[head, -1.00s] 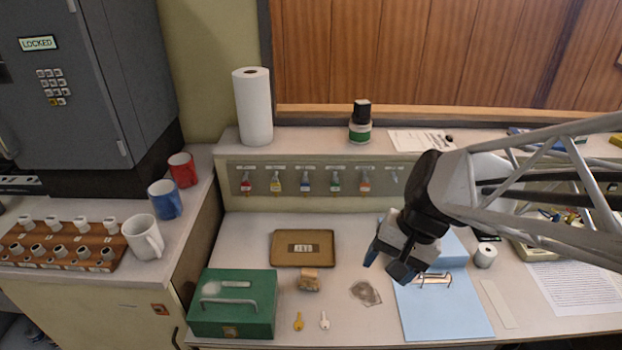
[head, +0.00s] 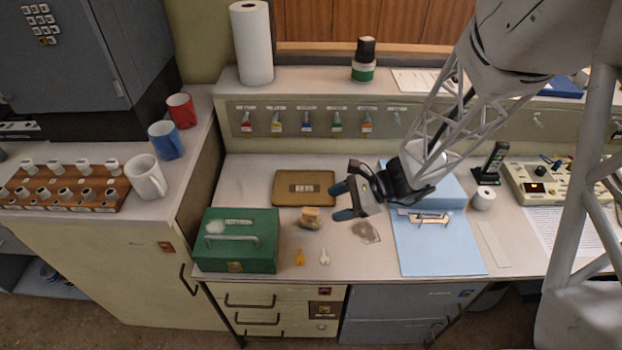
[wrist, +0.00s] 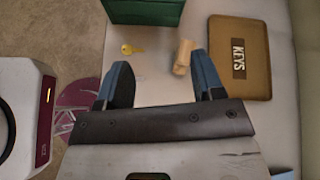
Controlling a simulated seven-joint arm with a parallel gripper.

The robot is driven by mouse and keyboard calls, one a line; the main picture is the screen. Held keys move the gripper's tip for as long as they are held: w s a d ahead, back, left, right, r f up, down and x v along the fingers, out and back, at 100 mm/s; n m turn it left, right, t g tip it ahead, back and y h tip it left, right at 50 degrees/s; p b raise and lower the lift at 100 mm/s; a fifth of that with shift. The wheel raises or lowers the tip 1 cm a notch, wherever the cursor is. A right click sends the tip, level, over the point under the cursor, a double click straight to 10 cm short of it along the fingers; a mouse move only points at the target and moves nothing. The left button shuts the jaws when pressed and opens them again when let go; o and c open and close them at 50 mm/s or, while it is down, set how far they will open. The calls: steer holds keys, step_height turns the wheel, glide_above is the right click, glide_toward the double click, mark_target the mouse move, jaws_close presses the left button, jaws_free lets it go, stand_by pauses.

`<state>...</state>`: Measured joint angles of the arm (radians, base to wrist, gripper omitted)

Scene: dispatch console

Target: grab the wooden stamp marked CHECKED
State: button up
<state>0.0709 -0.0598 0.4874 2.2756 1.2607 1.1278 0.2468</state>
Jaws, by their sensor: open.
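A small light-wood stamp (head: 310,217) lies on the desk below the brown KEYS tray and right of the green cash box. It also shows in the wrist view (wrist: 183,57), just beyond the tip of the right-hand finger. I cannot read any CHECKED marking on it. My gripper (head: 342,201) has blue-tipped fingers spread apart with nothing between them. It is to the right of the stamp, pointing left toward it. In the wrist view my gripper (wrist: 158,70) is open, and the stamp appears apart from the fingers.
The green cash box (head: 236,240) and the KEYS tray (head: 303,173) flank the stamp. A yellow key (head: 300,257) and a pale key (head: 324,257) lie in front. A clear flat item (head: 366,232) and a blue folder (head: 440,250) lie to the right.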

mark_target(317, 212)
steer(key=w+f+m, duration=0.1)
steer(key=f, duration=0.1)
steer(key=w+f+m+t, duration=0.1)
steer(key=f+m, duration=0.1)
steer(key=w+f+m+t+y, duration=0.1)
steer(key=f, duration=0.2)
steer(key=shift+w+m, duration=0.4)
steer(key=shift+a, duration=0.1)
steer(key=shift+x, duration=1.25)
steer(key=shift+x, duration=2.6)
steer(key=c, duration=1)
